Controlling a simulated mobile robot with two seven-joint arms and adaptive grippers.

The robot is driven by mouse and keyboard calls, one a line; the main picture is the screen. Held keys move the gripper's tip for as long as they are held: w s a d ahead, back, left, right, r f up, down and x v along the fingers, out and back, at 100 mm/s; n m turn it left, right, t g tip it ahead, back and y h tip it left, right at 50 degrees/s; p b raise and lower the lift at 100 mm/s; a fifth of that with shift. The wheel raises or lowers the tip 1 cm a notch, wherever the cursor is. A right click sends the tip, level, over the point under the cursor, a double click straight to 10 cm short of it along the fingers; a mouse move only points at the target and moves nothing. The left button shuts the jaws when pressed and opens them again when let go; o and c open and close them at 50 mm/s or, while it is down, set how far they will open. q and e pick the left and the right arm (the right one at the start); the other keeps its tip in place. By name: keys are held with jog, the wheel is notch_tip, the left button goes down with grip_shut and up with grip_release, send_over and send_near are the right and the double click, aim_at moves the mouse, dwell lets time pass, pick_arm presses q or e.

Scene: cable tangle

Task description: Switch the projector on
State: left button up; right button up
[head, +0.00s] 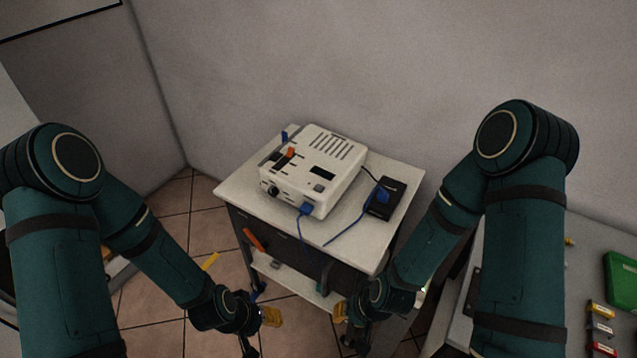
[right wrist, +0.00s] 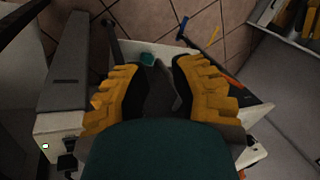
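The white projector (head: 326,158) sits on top of a small cart (head: 240,187), with vents on its upper face. A blue plug (head: 305,209) is at its front side, with a blue cable hanging from it. A dark cable runs from the projector towards a black box (head: 387,206), which has a blue plug (head: 381,195) on it. My right gripper (head: 345,314) is below and in front of the cart top, away from the projector; its yellow fingers stand apart and empty in the right wrist view (right wrist: 158,85). My left gripper (head: 264,316) is low at the cart's front; its opening is unclear.
An orange piece (head: 290,152) and a blue piece (head: 284,136) show at the projector's left. An orange-handled item (head: 254,239) is at the cart's front. A side table (head: 585,265) at right holds a green case (head: 622,283). Walls stand close behind the cart.

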dwell(0.4)
grip_shut()
